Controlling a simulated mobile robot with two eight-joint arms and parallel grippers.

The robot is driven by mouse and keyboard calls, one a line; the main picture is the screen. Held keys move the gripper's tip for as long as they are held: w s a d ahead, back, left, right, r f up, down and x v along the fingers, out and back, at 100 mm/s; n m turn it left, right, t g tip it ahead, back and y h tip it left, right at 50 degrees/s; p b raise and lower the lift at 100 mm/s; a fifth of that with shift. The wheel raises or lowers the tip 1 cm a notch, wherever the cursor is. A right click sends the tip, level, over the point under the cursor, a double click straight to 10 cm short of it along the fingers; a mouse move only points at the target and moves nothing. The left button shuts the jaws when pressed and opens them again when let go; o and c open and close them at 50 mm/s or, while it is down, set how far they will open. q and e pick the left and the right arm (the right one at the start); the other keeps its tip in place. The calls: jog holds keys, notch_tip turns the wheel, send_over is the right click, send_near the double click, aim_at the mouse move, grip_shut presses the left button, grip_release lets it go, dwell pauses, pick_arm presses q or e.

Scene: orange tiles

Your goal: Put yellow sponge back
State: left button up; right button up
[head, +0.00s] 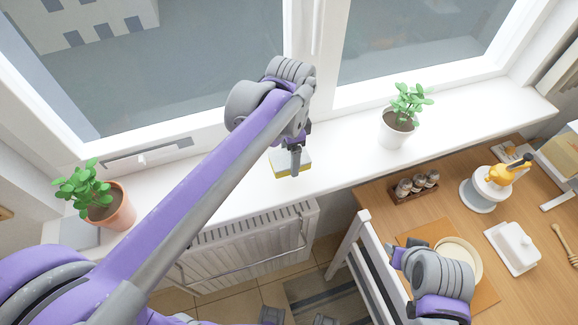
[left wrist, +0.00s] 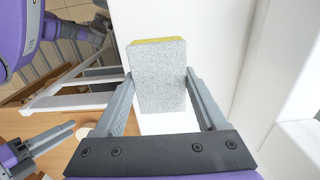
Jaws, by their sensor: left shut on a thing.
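The yellow sponge (head: 292,165) is a small block with a pale grey face and a yellow layer. In the left wrist view its speckled grey face (left wrist: 158,78) shows, with a thin yellow edge at the top. My left gripper (head: 295,160) is shut on the sponge, one finger on each side. It holds the sponge over the white windowsill (head: 240,180); I cannot tell whether they touch. My right gripper (left wrist: 72,136) shows at the left of the left wrist view, its fingers apart and empty.
Potted plants stand on the sill, one in terracotta (head: 112,212) and one in white (head: 396,130). A radiator (head: 250,245) is below the sill. The wooden table (head: 440,205) holds a spice rack (head: 415,187), a plate (head: 462,258) and a butter dish (head: 512,247). A chair (head: 352,245) stands beside it.

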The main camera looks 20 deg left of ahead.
aim_at(289, 168)
pick_arm(q)
notch_tip(289, 168, down, 5)
jog(key=shift+f, duration=0.1)
dwell(0.3)
jog(key=o, duration=1.1)
jog(key=shift+w, duration=0.1)
jog(key=shift+o, duration=0.2)
notch_tip(289, 168, up, 12)
jog(key=shift+r, duration=0.1)
